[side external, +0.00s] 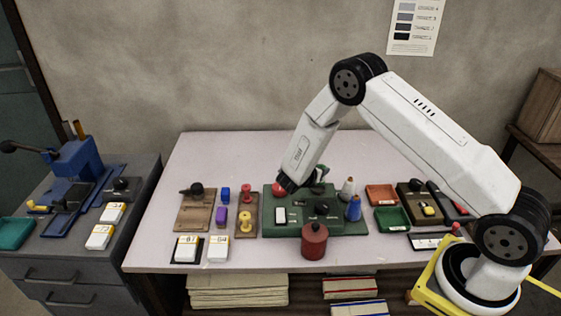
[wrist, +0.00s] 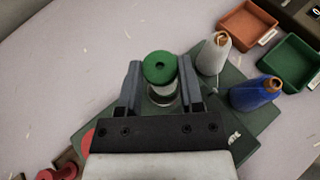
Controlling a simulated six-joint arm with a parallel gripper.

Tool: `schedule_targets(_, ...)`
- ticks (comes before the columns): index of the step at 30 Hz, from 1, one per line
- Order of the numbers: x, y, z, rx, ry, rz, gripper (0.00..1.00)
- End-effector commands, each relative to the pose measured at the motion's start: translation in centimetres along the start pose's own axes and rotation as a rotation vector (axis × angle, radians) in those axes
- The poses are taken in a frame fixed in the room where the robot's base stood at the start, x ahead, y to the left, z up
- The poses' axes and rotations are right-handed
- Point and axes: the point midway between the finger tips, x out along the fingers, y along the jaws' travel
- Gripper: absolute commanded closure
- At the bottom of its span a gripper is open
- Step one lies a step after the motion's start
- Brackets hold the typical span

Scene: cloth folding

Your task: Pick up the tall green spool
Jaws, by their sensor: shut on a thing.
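The tall green spool (wrist: 160,67) is between the two fingers of my gripper (wrist: 160,85) in the wrist view. Its round green top with a dark centre hole faces the camera, and a pale grey body shows below it. My gripper is shut on the spool. In the side view my gripper (side external: 297,187) is low over the green board (side external: 349,224), and the spool (side external: 321,172) shows partly beside the fingertips. I cannot tell whether the spool touches the board.
A white cone (wrist: 213,53) and a blue cone (wrist: 255,92) stand close to the right of my gripper. A dark red canister (side external: 314,242) stands at the board's front. Orange (side external: 381,194) and green (side external: 392,218) trays lie right. The table's back (side external: 230,150) is clear.

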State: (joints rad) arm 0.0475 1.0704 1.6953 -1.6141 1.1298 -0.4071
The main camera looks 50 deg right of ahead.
Motion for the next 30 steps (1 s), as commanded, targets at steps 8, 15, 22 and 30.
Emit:
schedule_targets(8,-2.5,-2.6,2.7,0.0,-0.001,0.001,1.0)
schedule_targets(15,-4.8,-5.2,4.6,-0.003,0.0,0.002,1.0)
schedule_targets(22,-6.9,-8.4,5.4,-0.002,0.0,0.002,1.0)
schedule_targets(30,-8.6,-11.0,6.0,-0.001,0.0,0.001,1.0)
